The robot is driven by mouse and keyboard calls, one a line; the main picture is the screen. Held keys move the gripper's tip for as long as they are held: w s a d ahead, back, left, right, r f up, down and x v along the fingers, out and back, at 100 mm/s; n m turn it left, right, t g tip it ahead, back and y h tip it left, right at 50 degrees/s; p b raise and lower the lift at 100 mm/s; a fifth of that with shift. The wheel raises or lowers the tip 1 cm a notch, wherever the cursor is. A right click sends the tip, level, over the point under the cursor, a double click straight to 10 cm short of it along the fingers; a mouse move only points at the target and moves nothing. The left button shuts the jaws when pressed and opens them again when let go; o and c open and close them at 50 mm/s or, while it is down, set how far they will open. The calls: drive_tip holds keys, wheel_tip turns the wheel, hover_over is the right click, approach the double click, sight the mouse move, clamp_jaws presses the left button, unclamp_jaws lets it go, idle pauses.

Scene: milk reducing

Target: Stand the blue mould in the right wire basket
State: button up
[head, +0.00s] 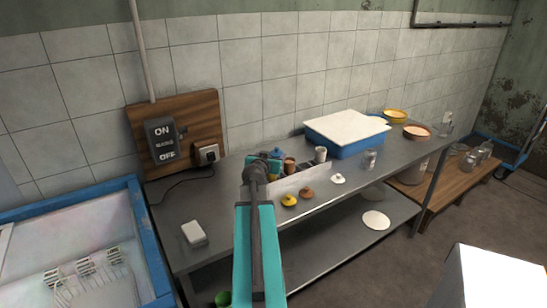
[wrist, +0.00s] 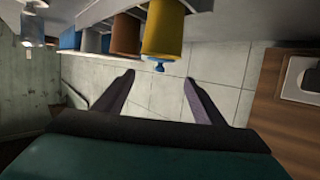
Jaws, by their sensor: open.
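A small blue piece with a knob (head: 277,153), which I take for the blue mould or its lid, shows just behind my gripper on the steel counter; its lower part is hidden. A blue knob (wrist: 159,67) also shows in the wrist view, at the edge of a yellow mould (wrist: 163,30). My gripper (head: 263,161) is over the counter; in the wrist view its fingers (wrist: 159,79) are apart and empty, pointing towards that knob. In the blue-framed basin at left, pale slatted shapes look like wire baskets, the right one (head: 114,255) and a left one (head: 54,279).
Yellow (head: 289,200), brown (head: 306,192) and white (head: 338,179) lids lie in front. A blue tub (head: 352,146) stands right. A white block (head: 193,233) lies left, with bare counter around it.

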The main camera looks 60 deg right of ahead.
drive_tip(key=shift+v, duration=1.05)
drive_tip(key=shift+c, duration=0.4)
